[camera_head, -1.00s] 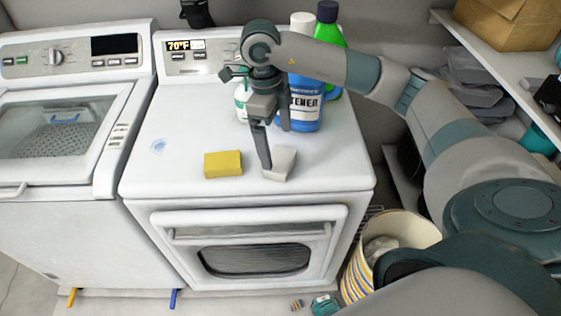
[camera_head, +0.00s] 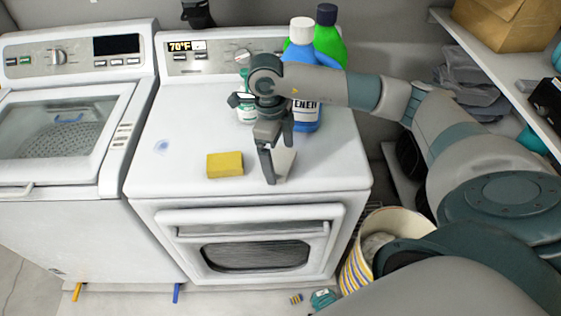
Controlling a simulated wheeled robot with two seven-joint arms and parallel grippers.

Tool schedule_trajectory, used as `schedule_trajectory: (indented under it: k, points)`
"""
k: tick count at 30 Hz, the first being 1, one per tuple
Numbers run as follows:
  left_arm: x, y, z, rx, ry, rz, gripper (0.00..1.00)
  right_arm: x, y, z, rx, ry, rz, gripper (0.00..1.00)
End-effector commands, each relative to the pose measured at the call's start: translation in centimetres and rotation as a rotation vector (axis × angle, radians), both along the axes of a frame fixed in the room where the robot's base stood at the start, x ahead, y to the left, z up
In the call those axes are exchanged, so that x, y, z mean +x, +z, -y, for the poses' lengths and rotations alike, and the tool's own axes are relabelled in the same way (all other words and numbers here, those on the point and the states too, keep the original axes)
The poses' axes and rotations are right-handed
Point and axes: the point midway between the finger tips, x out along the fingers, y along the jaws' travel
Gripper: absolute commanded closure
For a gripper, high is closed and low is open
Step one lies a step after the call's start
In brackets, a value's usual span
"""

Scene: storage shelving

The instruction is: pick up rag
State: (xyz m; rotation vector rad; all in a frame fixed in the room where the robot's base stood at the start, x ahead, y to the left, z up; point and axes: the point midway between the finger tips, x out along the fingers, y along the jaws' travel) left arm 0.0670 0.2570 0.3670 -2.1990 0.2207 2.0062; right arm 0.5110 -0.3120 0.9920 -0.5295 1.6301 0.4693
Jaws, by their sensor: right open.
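A small pale grey, folded-looking piece (camera_head: 286,160), which looks like the rag, lies on the white dryer top (camera_head: 185,115) near its front edge. My right gripper (camera_head: 279,162) points down over it with its jaws open. One finger is at the near left side of the piece and covers part of it; the other finger is behind it. I cannot tell whether they touch it. A yellow sponge (camera_head: 225,164) lies just left of the gripper. My left gripper is not in view.
A blue bottle (camera_head: 307,115) and a green bottle (camera_head: 327,45) stand close behind my right gripper, partly hidden by my arm. A washer (camera_head: 60,120) stands left, a striped basket (camera_head: 356,270) right on the floor. Shelving (camera_head: 500,75) lines the right. The dryer top's left part is mostly clear.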

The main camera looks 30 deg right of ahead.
Motion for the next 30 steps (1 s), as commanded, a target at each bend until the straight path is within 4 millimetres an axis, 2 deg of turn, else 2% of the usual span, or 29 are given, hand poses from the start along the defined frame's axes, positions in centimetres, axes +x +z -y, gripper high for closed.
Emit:
schedule_trajectory:
  k: [6,8,12,14,15,23,30]
  points:
    - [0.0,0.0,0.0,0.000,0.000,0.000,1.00,0.0,0.0,0.0,0.000,0.000,0.000,0.04]
    - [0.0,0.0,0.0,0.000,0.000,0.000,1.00,0.0,0.0,0.0,0.000,0.000,0.000,0.16]
    - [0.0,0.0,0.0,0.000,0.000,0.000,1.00,0.0,0.0,0.0,0.000,0.000,0.000,0.48]
    - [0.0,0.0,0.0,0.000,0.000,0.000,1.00,0.0,0.0,0.0,0.000,0.000,0.000,0.48]
    - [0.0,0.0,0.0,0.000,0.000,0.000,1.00,0.0,0.0,0.0,0.000,0.000,0.000,0.52]
    - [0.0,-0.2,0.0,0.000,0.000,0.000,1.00,0.0,0.2,0.0,0.000,0.000,0.001,0.52]
    - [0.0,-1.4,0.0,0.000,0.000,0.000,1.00,0.1,1.8,0.0,0.000,-0.001,0.005,0.52]
